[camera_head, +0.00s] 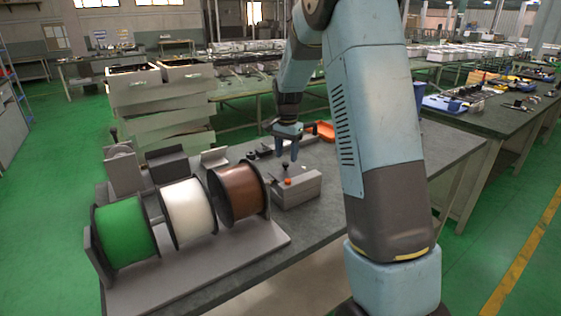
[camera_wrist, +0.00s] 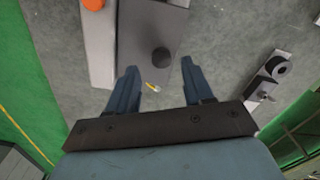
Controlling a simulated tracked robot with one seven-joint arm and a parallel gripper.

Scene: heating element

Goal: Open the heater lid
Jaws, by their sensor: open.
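The heater (camera_head: 298,190) is a small light grey box on the workbench, with an orange button and a dark upright knob (camera_head: 285,167) on top. Its lid looks shut. In the wrist view the heater's grey top (camera_wrist: 145,35) is at the upper middle, with the round dark knob (camera_wrist: 161,60) near its lower end. My gripper (camera_head: 287,157) is above the heater, pointing down, just over the knob. In the wrist view my gripper (camera_wrist: 158,75) is open and empty, its fingertips on either side below the knob. I cannot tell whether either finger touches it.
Green (camera_head: 125,233), white (camera_head: 187,211) and brown (camera_head: 238,191) spools stand on a rack left of the heater. Grey metal holders (camera_head: 167,165) are behind them. An orange part (camera_head: 324,131) lies behind my gripper. Bare bench (camera_head: 318,222) lies in front of the heater.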

